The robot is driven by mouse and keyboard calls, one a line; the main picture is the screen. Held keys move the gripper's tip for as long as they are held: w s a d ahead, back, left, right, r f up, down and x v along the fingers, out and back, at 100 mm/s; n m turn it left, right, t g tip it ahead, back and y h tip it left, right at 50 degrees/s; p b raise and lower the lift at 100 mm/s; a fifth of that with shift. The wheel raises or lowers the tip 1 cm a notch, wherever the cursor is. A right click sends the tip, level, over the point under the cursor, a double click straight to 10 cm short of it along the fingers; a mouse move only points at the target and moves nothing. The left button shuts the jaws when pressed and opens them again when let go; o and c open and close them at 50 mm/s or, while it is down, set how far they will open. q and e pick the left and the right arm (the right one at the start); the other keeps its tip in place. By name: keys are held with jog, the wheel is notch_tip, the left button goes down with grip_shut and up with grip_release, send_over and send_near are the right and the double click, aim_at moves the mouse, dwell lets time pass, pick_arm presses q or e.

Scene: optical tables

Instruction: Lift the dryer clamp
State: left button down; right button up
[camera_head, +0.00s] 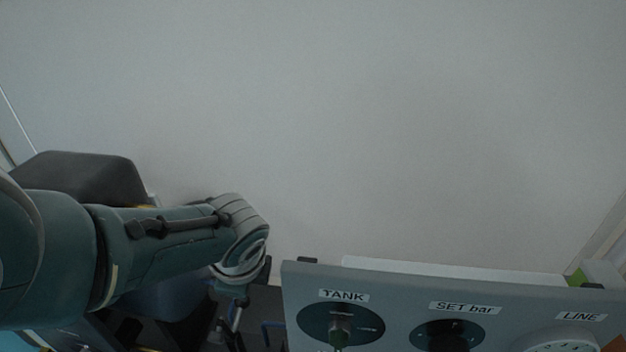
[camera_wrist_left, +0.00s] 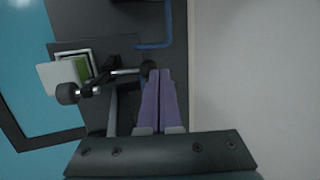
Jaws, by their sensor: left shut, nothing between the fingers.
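In the left wrist view, my left gripper (camera_wrist_left: 160,76) has its two purple fingers together with nothing between them. A dark clamp-like mechanism (camera_wrist_left: 100,82) with a black knob at its left end and a metal rod lies left of the fingers; it may be the dryer clamp. The rod ends in a dark round tip (camera_wrist_left: 148,67) right by the fingertips; I cannot tell whether they touch. A green window in a pale frame sits behind the mechanism. In the head view my left arm reaches in from the left and its fingers cannot be made out. My right gripper is not in view.
A grey panel (camera_head: 400,283) with dials labelled TANK, SET bar and LINE stands at the lower right of the head view. A plain wall (camera_head: 400,130) fills the back. A blue bent bar (camera_wrist_left: 165,44) lies beyond the fingertips in the wrist view.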

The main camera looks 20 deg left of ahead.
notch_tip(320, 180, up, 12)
jog(key=p, duration=1.1)
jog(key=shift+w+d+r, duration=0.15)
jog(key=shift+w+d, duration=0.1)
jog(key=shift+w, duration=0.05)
